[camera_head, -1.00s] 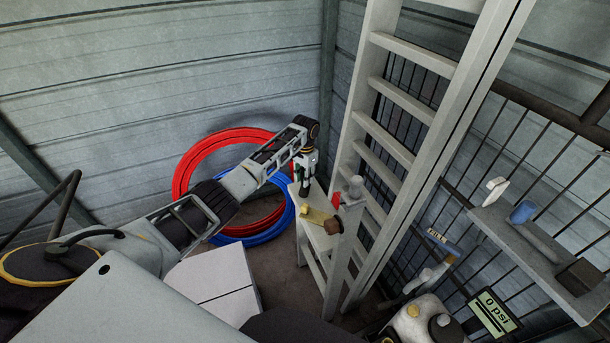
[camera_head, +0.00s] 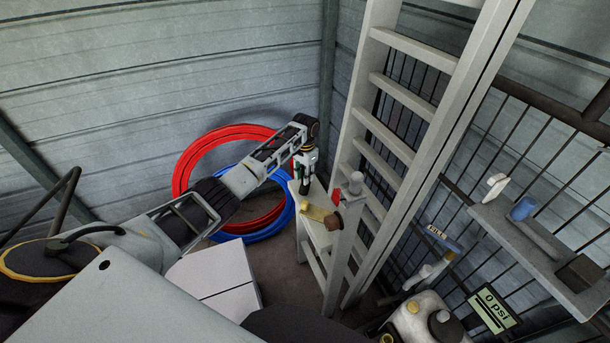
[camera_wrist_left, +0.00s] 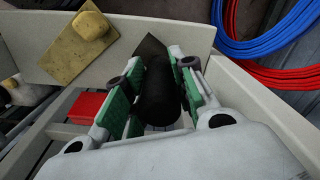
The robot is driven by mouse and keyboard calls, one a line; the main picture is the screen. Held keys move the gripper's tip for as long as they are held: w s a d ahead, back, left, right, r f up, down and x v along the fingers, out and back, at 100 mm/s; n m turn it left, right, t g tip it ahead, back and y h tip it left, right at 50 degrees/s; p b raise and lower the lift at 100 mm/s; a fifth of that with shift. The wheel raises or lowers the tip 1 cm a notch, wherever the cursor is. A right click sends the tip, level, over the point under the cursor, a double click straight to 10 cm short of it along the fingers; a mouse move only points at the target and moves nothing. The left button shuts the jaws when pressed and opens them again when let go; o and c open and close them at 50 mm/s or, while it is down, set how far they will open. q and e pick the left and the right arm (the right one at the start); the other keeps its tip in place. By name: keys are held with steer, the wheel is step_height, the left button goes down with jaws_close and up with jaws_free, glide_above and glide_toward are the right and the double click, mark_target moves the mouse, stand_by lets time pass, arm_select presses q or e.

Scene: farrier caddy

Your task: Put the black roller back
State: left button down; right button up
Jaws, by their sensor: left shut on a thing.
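The black roller (camera_wrist_left: 160,97) is between the green-padded fingers of my left gripper (camera_wrist_left: 154,76) in the left wrist view. The gripper is shut on it. In the head view the left gripper (camera_head: 306,184) points down over the far end of the pale wooden caddy (camera_head: 313,231). The roller looks like a small dark shape there, largely hidden by the fingers. In the wrist view the caddy's pale boards (camera_wrist_left: 268,112) run around and below the gripper. A dark pointed patch lies just beyond the roller; I cannot tell whether the roller touches the caddy. My right gripper is not visible.
A yellow plate with a knob (camera_wrist_left: 78,45) and a red block (camera_wrist_left: 87,106) are left of the gripper. Red hose (camera_head: 182,172) and blue hose (camera_head: 247,238) lie behind the caddy. A pale ladder (camera_head: 392,148) stands close on the right. A grey shelf (camera_head: 497,228) is farther right.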

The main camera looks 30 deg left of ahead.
arm_select(q)
steer(key=shift+f, duration=0.35)
stand_by(0.4)
steer(key=c, duration=1.1)
jaws_free()
steer(key=shift+r, duration=0.15)
steer(key=shift+r, duration=5.8)
